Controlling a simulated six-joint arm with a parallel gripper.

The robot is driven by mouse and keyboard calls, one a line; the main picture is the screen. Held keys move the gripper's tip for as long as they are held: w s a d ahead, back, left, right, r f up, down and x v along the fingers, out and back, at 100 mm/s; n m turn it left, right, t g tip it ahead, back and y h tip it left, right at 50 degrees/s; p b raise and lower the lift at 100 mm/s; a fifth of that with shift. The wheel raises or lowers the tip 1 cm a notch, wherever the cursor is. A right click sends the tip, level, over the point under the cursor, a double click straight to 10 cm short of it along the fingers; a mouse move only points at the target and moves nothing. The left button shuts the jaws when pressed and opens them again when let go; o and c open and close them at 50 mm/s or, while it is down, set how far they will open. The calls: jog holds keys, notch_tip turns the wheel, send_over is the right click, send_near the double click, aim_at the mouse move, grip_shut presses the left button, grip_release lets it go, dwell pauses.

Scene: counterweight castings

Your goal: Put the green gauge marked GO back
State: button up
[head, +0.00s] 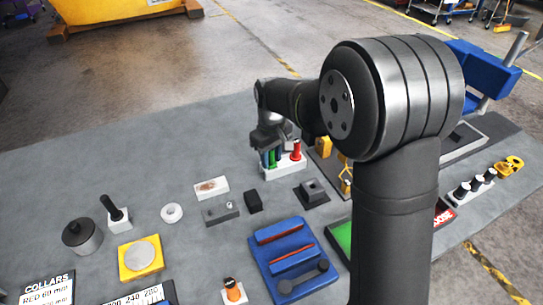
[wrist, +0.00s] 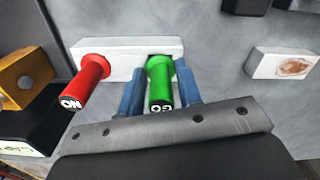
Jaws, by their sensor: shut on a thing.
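The green gauge (wrist: 160,85) has GO on its end face and stands between the blue fingers of my gripper (wrist: 160,92), which is shut on it. Its far end meets the white gauge block (wrist: 110,48); how deep it sits is hidden. In the head view the green gauge (head: 272,158) shows at the left part of the white block (head: 283,172), below my gripper (head: 270,152). The red gauge (wrist: 90,80), with NO on its end, stands in the same block; it also shows in the head view (head: 296,150).
A yellow fixture (head: 324,147) stands close right of the block. A black cube (head: 253,201), a dark square block (head: 312,192) and a white stained block (head: 212,188) lie in front. A blue fixture (head: 290,258) is nearer.

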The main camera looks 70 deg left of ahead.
jog(key=shift+f, duration=0.15)
jog(key=o, duration=0.9)
notch_tip(320, 180, up, 12)
jog(key=shift+r, duration=0.15)
notch_tip(320, 180, down, 12)
jog(key=shift+f, duration=0.1)
jog(key=shift+r, duration=1.7)
